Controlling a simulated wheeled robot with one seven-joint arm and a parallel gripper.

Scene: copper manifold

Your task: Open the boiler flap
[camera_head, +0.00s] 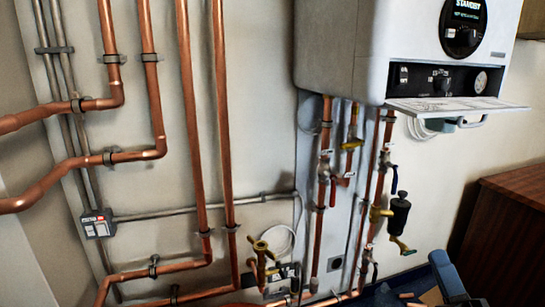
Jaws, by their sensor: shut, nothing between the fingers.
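The white boiler (335,45) hangs on the wall at the upper right. Its flap (457,104) is folded down and juts out nearly level from the lower front edge, with printed markings on its upward face. The dark control panel (440,79) behind it is exposed, with a knob and a round gauge. A pale handle-like loop (472,124) shows just under the flap. Blue-grey parts of my arm show at the bottom edge, well below the flap. I cannot make out my gripper's fingers, and nothing of mine is seen touching the flap.
Copper pipes (222,110) run along the wall at the left and below the boiler. Valves (330,190) and a black-and-brass fitting (399,215) stick out under the boiler. A wooden cabinet (510,235) stands at the lower right. The space in front of the flap looks clear.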

